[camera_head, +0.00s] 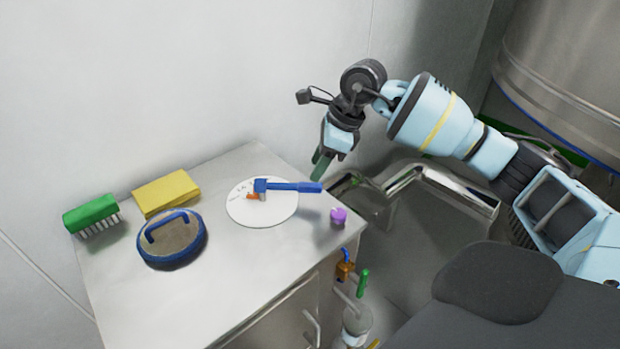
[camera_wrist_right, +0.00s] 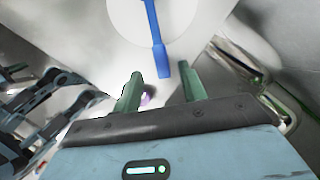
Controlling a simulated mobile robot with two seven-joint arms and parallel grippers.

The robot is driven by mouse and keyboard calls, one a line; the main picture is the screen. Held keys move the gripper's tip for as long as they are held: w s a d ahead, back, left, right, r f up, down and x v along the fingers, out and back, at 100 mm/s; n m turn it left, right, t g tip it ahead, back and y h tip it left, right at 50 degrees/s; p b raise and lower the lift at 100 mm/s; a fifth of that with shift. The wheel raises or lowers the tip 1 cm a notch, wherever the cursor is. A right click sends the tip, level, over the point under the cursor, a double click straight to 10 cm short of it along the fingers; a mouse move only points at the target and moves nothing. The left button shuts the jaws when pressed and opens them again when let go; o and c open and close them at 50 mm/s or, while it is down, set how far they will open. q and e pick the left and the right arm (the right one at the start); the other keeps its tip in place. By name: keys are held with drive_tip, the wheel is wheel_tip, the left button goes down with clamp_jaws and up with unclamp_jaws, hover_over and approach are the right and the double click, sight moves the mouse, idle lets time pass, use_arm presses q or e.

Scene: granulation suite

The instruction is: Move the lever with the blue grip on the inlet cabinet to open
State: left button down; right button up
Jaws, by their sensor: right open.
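The lever with the blue grip (camera_head: 294,187) sits on a round white dial plate (camera_head: 250,211) on top of the grey inlet cabinet (camera_head: 240,285). Its grip points right, past the plate's edge. The grip also shows in the right wrist view (camera_wrist_right: 161,62), just ahead of the fingers. An orange mark and small lettering, too small to read, are on the plate. My right gripper (camera_head: 321,167) is open and empty, its green fingers above and behind the grip's end, apart from it. It also shows in the wrist view (camera_wrist_right: 161,82). My left gripper is out of view.
A purple knob (camera_head: 338,216) is near the cabinet's right corner. A blue-rimmed round lid (camera_head: 172,250), a yellow sponge (camera_head: 166,193) and a green brush (camera_head: 91,215) occupy the left. A bent metal pipe (camera_head: 450,185) runs right of the cabinet. A wall stands behind.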

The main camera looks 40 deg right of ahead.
sight(307, 184)
drive_tip(key=shift+x, duration=2.7)
drive_tip(key=shift+c, duration=0.3)
clamp_jaws()
